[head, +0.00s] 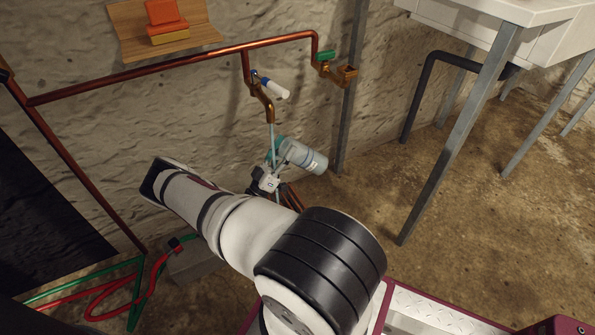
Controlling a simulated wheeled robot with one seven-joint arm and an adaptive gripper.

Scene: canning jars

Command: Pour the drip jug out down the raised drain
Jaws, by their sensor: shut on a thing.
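My gripper (279,167) is in the head view near the wall, below the copper tap outlet, at the far end of my white arm. It is shut on a jug (305,156) with a teal end and a clear grey body. The jug is tilted well over, teal end up and to the left, grey end down and to the right. Its contents are too small to make out. A thin pale vertical line runs down from the outlet toward the gripper; I cannot tell whether it is water or a tube. I cannot clearly identify the raised drain; my arm hides the area below.
Copper pipes (180,66) run along the rough wall, with a blue-and-white handle (272,86) and a green-handled valve (326,57). A wooden shelf (190,38) holds orange blocks. A white sink table (485,10) with metal legs and a black pipe (424,85) stands right. Bare floor lies between.

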